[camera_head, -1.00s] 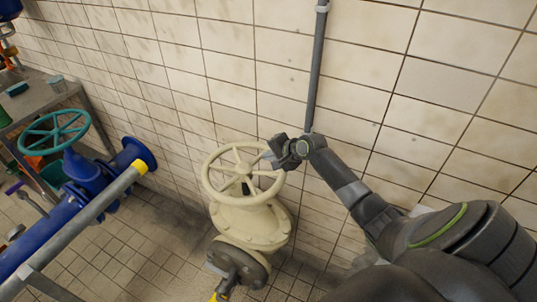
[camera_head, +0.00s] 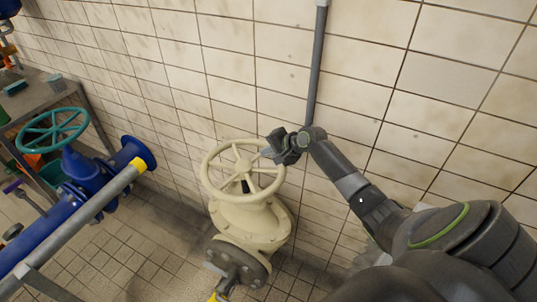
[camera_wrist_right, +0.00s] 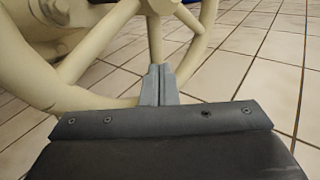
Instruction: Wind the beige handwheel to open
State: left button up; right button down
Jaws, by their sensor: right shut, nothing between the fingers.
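The beige handwheel (camera_head: 212,190) sits on top of a beige valve body (camera_head: 250,225) in the middle of the head view. My right gripper (camera_head: 268,153) is at the wheel's far right side, its fingertips over or inside the rim there. In the right wrist view the shut fingers (camera_wrist_right: 157,84) point in among the beige spokes and rim of the handwheel (camera_wrist_right: 30,65). No part of the rim shows between the fingers; whether they touch a spoke I cannot tell. My left gripper is not in view.
A blue pipe (camera_head: 45,235) with a teal handwheel (camera_head: 52,130) runs at left, beside a yellow-ended grey rail (camera_head: 95,205). A grey vertical pipe (camera_head: 317,65) stands on the tiled wall behind my right gripper. A bench (camera_head: 40,100) is at far left.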

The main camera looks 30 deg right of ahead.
aim_at(240, 143)
jog(key=w+n+y+b, duration=0.1)
jog(key=b, duration=0.1)
jog(key=w+n+g+y+b, duration=0.1)
jog(key=n+b, duration=0.1)
jog(key=shift+w+a+n+g+y, duration=0.15)
jog(key=shift+w+n+g+y, duration=0.15)
jog(key=shift+w, duration=0.05)
jog(key=shift+w+a+b, duration=0.2)
jog(key=shift+w+b, duration=0.1)
jog(key=shift+b, duration=0.15)
jog(key=shift+w+a+r, duration=0.15)
jog(key=shift+w+a, duration=0.25)
jog(key=shift+w, duration=0.2)
jog(key=shift+w+a, duration=0.6)
jog(key=shift+w, duration=0.2)
jog(key=shift+w+a+p, duration=0.3)
jog(key=shift+w+a, duration=0.25)
jog(key=shift+a, duration=0.15)
jog(key=shift+w+a, duration=0.45)
jog(key=shift+a, duration=0.35)
